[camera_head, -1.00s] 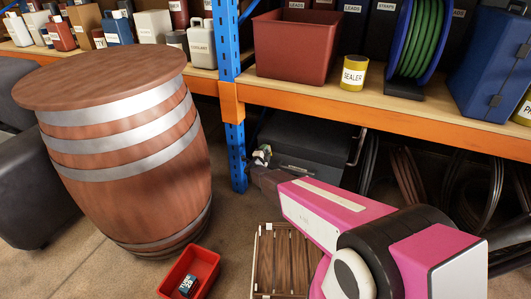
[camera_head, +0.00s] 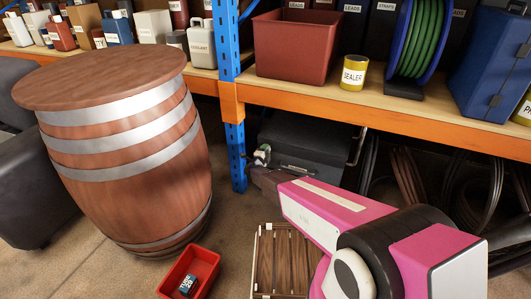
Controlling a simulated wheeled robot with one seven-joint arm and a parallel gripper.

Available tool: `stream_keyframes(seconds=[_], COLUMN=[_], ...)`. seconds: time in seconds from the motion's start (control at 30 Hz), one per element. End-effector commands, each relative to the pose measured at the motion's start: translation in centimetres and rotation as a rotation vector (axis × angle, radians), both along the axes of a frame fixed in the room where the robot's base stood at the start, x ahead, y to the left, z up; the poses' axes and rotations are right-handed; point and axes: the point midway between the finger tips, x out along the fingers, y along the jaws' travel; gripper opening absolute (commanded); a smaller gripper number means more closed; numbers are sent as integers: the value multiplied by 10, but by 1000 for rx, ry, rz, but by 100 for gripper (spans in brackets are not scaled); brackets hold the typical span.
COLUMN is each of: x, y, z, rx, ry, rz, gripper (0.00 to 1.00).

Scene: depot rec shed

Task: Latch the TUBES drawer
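No label reading TUBES is legible in this view. A dark grey cabinet or chest (camera_head: 308,137) stands on the floor under the shelf, behind my pink arm. A thin pale strip, perhaps a handle or edge, shows low on its front; I cannot tell whether any drawer in it is open or shut. My arm reaches towards the cabinet's left side. Its far end (camera_head: 262,155) shows as a small white, green and dark part by the cabinet's left edge. The fingers cannot be made out, nor whether they touch anything.
A wooden barrel (camera_head: 125,150) stands left of the blue shelf post (camera_head: 236,155). A red bin (camera_head: 190,272) and a slatted wooden crate (camera_head: 284,262) sit on the floor in front. The orange shelf beam (camera_head: 380,118) runs above my arm. Coiled hoses hang at right.

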Motion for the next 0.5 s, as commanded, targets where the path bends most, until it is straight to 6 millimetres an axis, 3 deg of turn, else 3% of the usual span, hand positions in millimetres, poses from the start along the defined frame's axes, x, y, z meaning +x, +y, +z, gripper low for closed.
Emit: stream_keyframes(seconds=[0.03,0.07,0.37,0.5], x=[0,0,-1,-13], y=[0,0,1,4], z=[0,0,0,1], rx=[0,0,-2,-2], ry=[1,1,0,1], rz=[0,0,1,1], gripper=[68,74,74,74])
